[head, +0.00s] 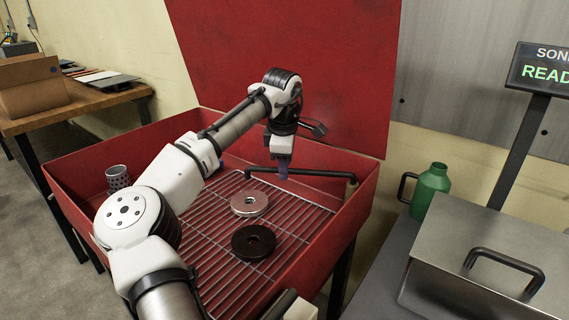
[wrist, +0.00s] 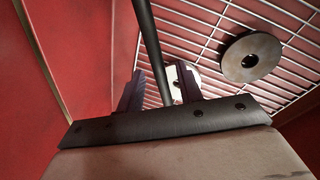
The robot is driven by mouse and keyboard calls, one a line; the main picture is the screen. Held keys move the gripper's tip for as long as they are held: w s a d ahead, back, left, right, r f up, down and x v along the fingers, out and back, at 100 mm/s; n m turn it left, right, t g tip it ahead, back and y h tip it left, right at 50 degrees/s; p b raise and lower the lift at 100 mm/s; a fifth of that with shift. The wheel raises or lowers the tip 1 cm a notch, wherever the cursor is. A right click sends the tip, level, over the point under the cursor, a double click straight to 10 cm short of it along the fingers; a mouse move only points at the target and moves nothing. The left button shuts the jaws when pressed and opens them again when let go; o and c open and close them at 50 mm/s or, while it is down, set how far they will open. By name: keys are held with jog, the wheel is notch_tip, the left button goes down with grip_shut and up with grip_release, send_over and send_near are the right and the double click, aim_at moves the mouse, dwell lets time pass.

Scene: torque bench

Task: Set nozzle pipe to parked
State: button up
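The nozzle pipe (head: 320,173) is a thin dark pipe running along the back of the red washer basin, with its right end at a tan fitting (head: 350,188) by the right wall. In the wrist view the pipe (wrist: 150,45) runs down between my two fingers. My gripper (head: 283,174) points down at the left part of the pipe. In the wrist view my gripper (wrist: 160,90) is open, with a gap on each side of the pipe. Whether the pipe lies fully between the fingertips or just below them, I cannot tell.
A silver disc (head: 249,212) and a dark ring (head: 254,250) lie on the wire rack. A perforated cup (head: 118,178) stands at the basin's left. The red lid (head: 290,60) stands open behind. A green jug (head: 430,190) and a metal box (head: 490,250) are on the right.

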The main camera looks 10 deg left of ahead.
jog(key=shift+c, duration=0.5)
grip_shut()
